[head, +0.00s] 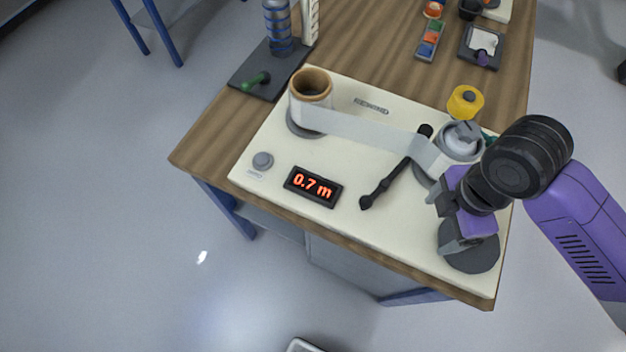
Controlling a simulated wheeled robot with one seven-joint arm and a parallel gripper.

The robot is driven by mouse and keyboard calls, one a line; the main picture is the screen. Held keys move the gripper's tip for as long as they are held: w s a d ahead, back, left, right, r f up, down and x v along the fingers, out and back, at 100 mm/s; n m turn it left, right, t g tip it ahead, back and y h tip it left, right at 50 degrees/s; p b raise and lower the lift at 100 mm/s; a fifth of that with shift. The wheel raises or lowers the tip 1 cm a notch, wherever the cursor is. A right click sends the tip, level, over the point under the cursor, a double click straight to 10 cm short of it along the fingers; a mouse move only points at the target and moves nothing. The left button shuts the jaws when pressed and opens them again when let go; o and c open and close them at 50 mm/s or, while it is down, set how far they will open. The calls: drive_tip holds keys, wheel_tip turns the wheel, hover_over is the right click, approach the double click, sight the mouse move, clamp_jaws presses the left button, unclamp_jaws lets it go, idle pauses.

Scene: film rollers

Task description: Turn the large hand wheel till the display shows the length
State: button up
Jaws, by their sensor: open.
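The large hand wheel (482,258) is a dark grey disc at the right front of the cream panel, partly hidden by my gripper. My gripper (446,224), purple with grey fingers, is open over the wheel's upper left part. I cannot tell whether a finger touches the wheel or its handle. The display (313,187) reads "0.7 m" in red digits at the panel's front. A pale film strip (375,130) runs from the brown-cored roll (311,88) on the left to the grey take-up roller (461,140) on the right.
A black lever (383,187) lies between display and wheel. A small grey knob (262,160) sits at the left, a yellow round part (466,101) behind the take-up roller. The panel's front middle is clear.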

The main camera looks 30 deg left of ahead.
wheel_tip(320, 180, up, 6)
drive_tip(key=p, duration=0.4)
drive_tip(key=shift+p, duration=0.3)
idle(0.4)
